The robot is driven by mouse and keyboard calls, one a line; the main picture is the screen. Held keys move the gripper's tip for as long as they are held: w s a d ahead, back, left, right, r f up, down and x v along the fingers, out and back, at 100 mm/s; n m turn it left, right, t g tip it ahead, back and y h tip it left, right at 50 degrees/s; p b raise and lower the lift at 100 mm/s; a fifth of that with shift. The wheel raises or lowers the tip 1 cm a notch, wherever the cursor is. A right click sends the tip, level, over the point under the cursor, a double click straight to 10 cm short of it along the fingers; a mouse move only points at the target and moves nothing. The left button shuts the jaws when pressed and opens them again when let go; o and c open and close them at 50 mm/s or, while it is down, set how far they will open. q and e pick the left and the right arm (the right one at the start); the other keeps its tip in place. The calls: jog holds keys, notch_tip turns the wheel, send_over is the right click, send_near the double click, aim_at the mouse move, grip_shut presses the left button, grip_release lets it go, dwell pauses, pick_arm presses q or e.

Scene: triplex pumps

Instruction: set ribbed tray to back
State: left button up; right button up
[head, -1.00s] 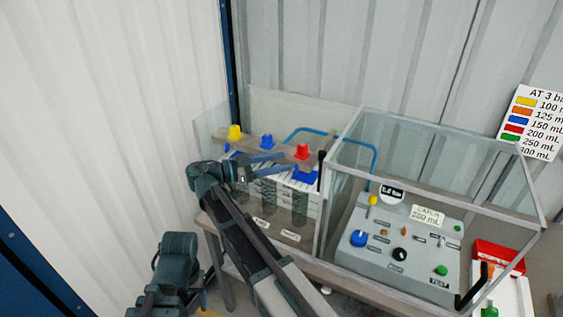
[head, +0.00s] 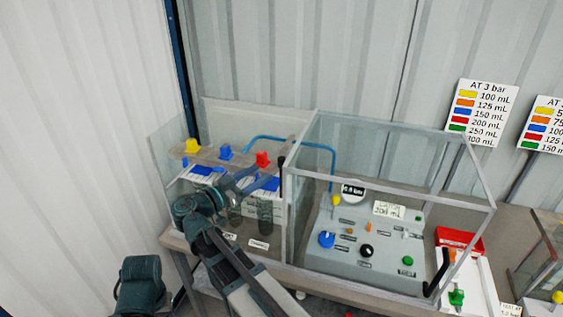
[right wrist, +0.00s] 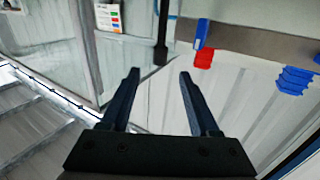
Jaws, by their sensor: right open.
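I cannot pick out a ribbed tray for certain in either view. My right gripper (head: 258,181) is open and empty, by the left glass-walled rig, just below its red cap (head: 263,160). In the right wrist view its two dark fingers (right wrist: 158,88) stand apart with nothing between them. Beyond them are the red cap (right wrist: 203,59) and stepped blue pieces (right wrist: 293,80). My left gripper is out of view; only a dark part of what looks like my left arm shows at the lower left.
A clear-walled case (head: 400,130) encloses a grey control panel (head: 385,262) with knobs. A red tray (head: 459,239) lies right of it, beside a white board. Yellow (head: 192,146) and blue (head: 226,152) caps top the left rig. A black upright handle (head: 281,175) stands close right of my gripper.

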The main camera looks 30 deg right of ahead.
aim_at(279, 163)
jog(key=x, duration=0.9)
jog(key=shift+w+d, duration=0.15)
jog(key=shift+d, duration=0.2)
grip_shut()
dwell(0.9)
